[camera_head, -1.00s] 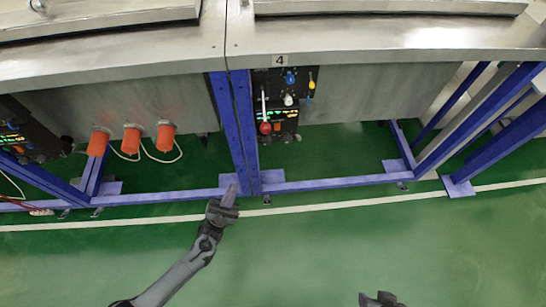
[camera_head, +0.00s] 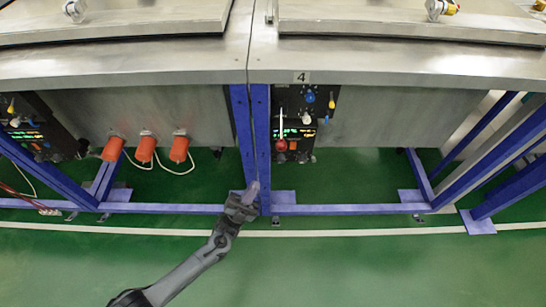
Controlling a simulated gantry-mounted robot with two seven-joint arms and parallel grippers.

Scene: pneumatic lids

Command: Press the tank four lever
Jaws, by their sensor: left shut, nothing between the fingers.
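The tank with the number 4 label (camera_head: 302,77) stands right of the centre seam. Under its label is a black control panel (camera_head: 296,157). A thin white lever with a red ball end (camera_head: 281,145) hangs at the panel's left side. Blue, pale and yellow knobs sit to its right; which of these controls is the tank four lever I cannot tell for sure. My left gripper (camera_head: 253,187) is shut and empty, in front of the foot of the blue posts. In the picture it is below and left of the panel, apart from the lever. My right gripper is out of view.
Blue frame posts (camera_head: 250,140) stand just left of the panel, with a low blue rail (camera_head: 350,209) along the floor. Several orange cylinders (camera_head: 146,149) hang under the left tank. The green floor (camera_head: 380,270) in front is clear.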

